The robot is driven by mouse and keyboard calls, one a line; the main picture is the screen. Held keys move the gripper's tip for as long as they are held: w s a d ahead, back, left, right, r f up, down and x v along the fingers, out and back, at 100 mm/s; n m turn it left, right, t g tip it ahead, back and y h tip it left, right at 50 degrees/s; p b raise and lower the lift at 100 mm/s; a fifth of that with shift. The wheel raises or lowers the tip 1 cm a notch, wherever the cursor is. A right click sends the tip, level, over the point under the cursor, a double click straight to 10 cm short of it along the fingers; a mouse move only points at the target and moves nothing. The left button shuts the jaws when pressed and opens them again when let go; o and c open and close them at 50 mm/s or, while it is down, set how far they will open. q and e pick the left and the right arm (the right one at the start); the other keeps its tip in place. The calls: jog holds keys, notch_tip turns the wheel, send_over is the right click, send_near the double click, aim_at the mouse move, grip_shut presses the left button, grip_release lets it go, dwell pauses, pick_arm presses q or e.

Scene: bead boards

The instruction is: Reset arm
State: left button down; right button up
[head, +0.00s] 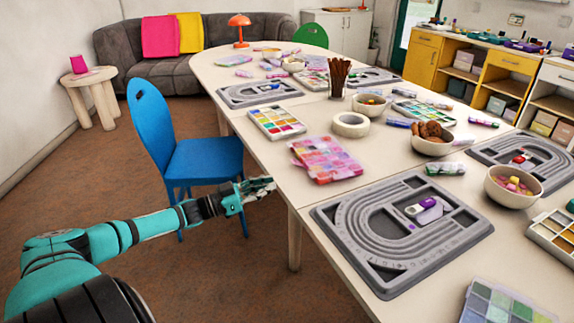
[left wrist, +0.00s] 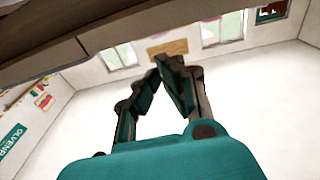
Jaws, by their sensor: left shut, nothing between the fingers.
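My left arm (head: 110,240) is teal and black and reaches in from the left, low beside the long table. My left gripper (head: 258,188) is at the table's left edge, in front of the blue chair. Its fingers also show in the left wrist view (left wrist: 168,75), with the tips together and nothing between them. That view looks up at the underside of a brown board edge (left wrist: 60,45) and the room's walls. My right gripper is not in view.
The long white table (head: 285,168) holds a grey bead board (head: 335,235), a pink bead box (head: 325,160), bowls and a tape roll (head: 350,125). A blue chair (head: 205,157) stands at the table's left side. The floor (head: 60,200) left of the chair is clear.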

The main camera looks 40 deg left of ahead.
pick_arm(q)
jog(key=s+d+f+n+g+y, duration=0.1)
jog(key=s+d+f+g+y, duration=0.2)
jog(key=f, duration=0.8)
jog(key=s+d+f+n+g+y, duration=0.1)
jog(key=s+d+f+n+y, duration=0.2)
jog(key=f, duration=0.8)
jog(key=s+d+f+g+y, duration=0.25)
jog(key=s+d+f, duration=0.2)
jog(key=f, duration=0.55)
jog(key=s+d+f+m+g, duration=0.1)
jog(key=s+d+f+g, duration=0.4)
jog(key=s+d, duration=0.45)
jog(key=s+d+f+g, duration=0.4)
jog(key=s+d+f, duration=0.3)
jog(key=s+d, duration=0.25)
jog(key=s+a+r+p, duration=0.1)
jog(key=s+a+p, duration=0.2)
jog(key=s+p, duration=1.1)
jog(key=shift+s+a+r+g+p, duration=0.2)
jog(key=shift+s+a+g+p, duration=0.2)
jog(key=shift+p, duration=0.25)
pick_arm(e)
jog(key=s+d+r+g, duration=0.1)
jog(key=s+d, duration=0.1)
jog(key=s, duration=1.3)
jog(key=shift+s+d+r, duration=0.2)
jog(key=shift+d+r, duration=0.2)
pick_arm(q)
jog(key=shift+d, duration=0.1)
